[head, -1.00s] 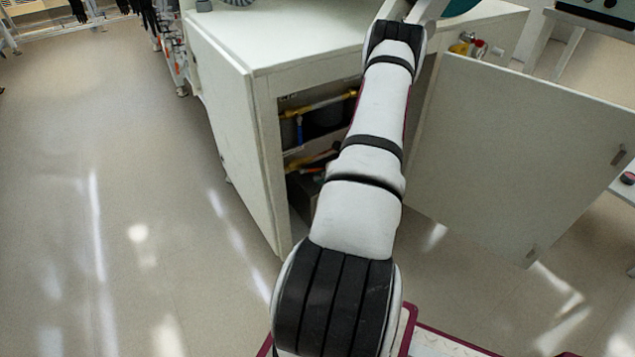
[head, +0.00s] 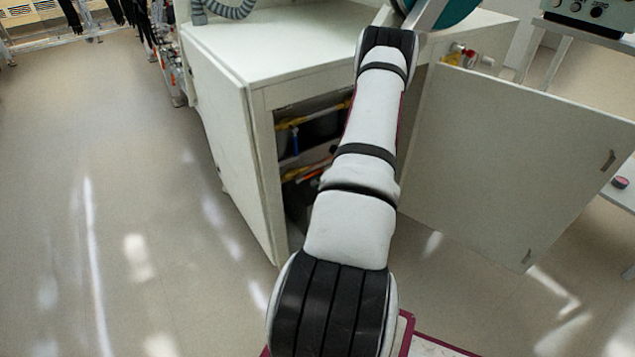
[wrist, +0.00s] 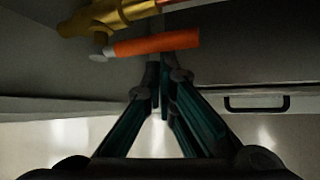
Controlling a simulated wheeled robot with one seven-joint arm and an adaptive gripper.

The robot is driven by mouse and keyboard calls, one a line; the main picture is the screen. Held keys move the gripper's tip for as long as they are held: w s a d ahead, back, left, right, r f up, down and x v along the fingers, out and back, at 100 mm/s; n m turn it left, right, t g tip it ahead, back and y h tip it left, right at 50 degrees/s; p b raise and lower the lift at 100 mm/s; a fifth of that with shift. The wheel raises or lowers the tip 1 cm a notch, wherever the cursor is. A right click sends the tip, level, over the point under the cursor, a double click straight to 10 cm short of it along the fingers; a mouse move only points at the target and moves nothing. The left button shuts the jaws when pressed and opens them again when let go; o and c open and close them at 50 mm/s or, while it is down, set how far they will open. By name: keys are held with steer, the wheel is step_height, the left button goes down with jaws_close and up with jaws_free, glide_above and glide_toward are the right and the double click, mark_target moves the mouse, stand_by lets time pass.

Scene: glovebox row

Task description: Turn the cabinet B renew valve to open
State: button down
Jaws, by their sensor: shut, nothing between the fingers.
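In the wrist view an orange lever handle (wrist: 155,46) lies nearly level, joined at its left end to a brass valve body (wrist: 105,15). My gripper (wrist: 163,65) is shut and empty, with its fingertips just below the handle's right half. I cannot tell whether they touch it. In the head view the cabinet (head: 215,130) stands open, with brass pipework (head: 290,123) and a blue handle (head: 295,140) inside. An orange piece (head: 312,173) shows lower in the opening; I cannot tell if it is the same handle. My gripper is hidden there. No valve label is readable.
An open door panel (head: 520,160) stands right of the cabinet opening. My arm crosses in front of the opening and hides part of it. Fittings with red and yellow parts (head: 465,55) sit near the door's top. Floor at left is clear.

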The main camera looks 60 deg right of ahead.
step_height(320, 180, down, 4)
steer(key=b, duration=0.3)
steer(key=s+a+r+p, duration=0.3)
steer(key=s+r, duration=0.3)
steer(key=r, duration=0.1)
steer(key=shift+a+r, duration=0.4)
steer(key=shift+s, duration=0.2)
